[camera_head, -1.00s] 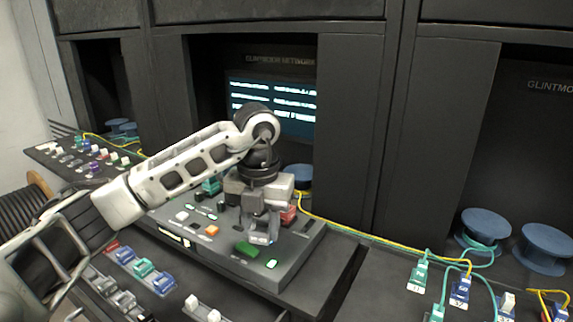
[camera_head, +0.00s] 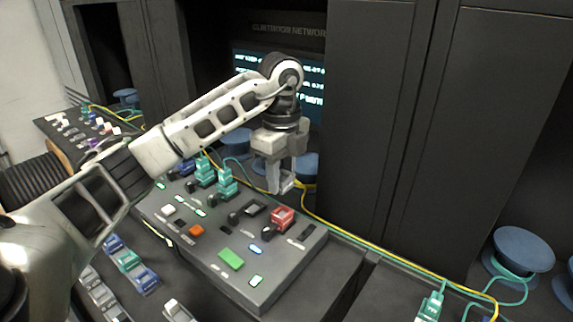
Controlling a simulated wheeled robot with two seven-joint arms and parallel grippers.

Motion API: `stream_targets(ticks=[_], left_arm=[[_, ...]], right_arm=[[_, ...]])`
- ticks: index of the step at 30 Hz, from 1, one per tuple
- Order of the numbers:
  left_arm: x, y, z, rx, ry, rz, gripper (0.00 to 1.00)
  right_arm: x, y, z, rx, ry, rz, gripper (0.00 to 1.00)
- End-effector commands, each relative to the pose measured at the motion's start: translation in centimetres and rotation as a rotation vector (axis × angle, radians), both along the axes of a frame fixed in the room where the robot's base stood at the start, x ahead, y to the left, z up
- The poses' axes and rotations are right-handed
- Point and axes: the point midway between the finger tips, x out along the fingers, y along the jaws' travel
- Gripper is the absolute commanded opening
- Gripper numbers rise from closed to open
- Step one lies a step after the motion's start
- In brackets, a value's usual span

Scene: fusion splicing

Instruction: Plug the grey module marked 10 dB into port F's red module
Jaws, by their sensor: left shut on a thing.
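My left gripper (camera_head: 280,180) is above the back right part of the grey console and points down. It is shut on a small light grey module (camera_head: 287,183); any marking on it is too small to read. A red module (camera_head: 282,217) sits on the console's right side, just below and in front of the held module, with a visible gap between them. Its port letter cannot be read. My right gripper is not in view.
The console (camera_head: 290,285) carries teal plugs (camera_head: 225,181), a green button (camera_head: 231,258) and an orange button (camera_head: 196,230). Yellow and green cables run along its back right. A dark cabinet panel (camera_head: 365,130) stands close on the right; blue spools (camera_head: 523,250) stand farther right.

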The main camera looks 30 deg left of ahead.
Motion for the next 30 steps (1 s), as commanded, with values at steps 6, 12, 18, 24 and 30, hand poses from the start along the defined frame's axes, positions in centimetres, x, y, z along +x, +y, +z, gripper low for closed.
stream_targets(ticks=[6, 12, 18, 24, 30], left_arm=[[-0.1, 0.0, -2.3, 0.0, 0.002, 0.0, 0.18], [-0.1, 0.0, -4.0, 0.0, 0.001, -0.002, 0.18], [0.0, 0.0, -4.8, 0.001, 0.0, -0.002, 0.18], [0.0, 0.0, -5.0, 0.001, -0.001, -0.002, 0.18], [0.0, 0.0, -5.0, 0.001, 0.0, -0.002, 0.18]], right_arm=[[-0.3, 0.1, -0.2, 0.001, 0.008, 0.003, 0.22], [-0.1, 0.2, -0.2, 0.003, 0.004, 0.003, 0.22], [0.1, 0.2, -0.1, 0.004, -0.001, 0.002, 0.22], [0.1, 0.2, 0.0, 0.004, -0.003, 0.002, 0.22], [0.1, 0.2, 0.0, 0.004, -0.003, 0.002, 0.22]])
